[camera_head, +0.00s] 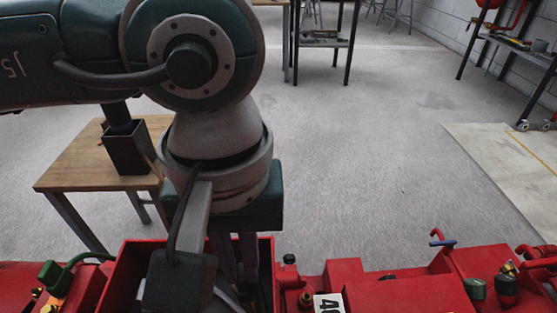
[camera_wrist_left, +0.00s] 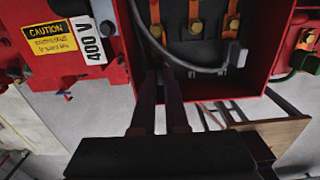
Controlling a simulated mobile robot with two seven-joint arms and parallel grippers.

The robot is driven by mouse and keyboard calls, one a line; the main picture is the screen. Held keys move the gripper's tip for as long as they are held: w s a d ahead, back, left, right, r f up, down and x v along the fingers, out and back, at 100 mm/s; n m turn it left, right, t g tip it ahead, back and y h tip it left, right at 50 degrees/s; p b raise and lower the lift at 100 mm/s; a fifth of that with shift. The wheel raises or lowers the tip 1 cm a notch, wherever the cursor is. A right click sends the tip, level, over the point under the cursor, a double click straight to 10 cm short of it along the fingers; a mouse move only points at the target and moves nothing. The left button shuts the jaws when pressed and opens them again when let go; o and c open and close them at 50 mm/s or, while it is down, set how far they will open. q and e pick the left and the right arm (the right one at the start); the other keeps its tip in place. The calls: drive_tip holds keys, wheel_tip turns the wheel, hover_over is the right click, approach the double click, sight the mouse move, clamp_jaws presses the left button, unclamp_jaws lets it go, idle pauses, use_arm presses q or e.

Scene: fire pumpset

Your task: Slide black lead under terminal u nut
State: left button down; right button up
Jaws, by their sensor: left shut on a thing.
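My left gripper (camera_wrist_left: 160,75) points into an open red terminal box (camera_wrist_left: 262,85), its two dark fingers close together. Three brass terminals show inside: one on the left (camera_wrist_left: 155,18), one in the middle (camera_wrist_left: 195,22) and one on the right (camera_wrist_left: 233,22). Their letters cannot be read, so I cannot tell which is u. The lead's tip is hidden at the fingers. In the head view, my left gripper (camera_head: 236,258) reaches down into the box (camera_head: 122,268); my wrist hides most of its inside.
A yellow caution label (camera_wrist_left: 50,40) and a 400 V label (camera_wrist_left: 92,40) are on red housing beside the box. A green fitting (camera_head: 55,275) stands left of the box. A wooden table (camera_head: 85,165) holds a dark square holder (camera_head: 128,150).

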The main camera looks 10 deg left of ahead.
use_arm(q)
drive_tip(key=shift+s+d+p, duration=0.2)
drive_tip(key=shift+s+p, duration=0.1)
drive_tip(key=shift+s, duration=0.45)
drive_tip(key=c, duration=0.7)
unclamp_jaws()
drive_tip(key=shift+o, duration=0.8)
drive_tip(key=shift+a, duration=0.15)
drive_tip(key=shift+r+p, duration=1.05)
drive_tip(key=shift+r, duration=0.35)
drive_tip(key=shift+d+r+p, duration=0.25)
drive_tip(key=shift+r+p, duration=0.15)
drive_tip(key=shift+r, duration=0.15)
drive_tip(key=shift+a+r+p, duration=0.15)
drive_tip(key=shift+r+p, duration=1.65)
drive_tip(key=shift+r, duration=0.75)
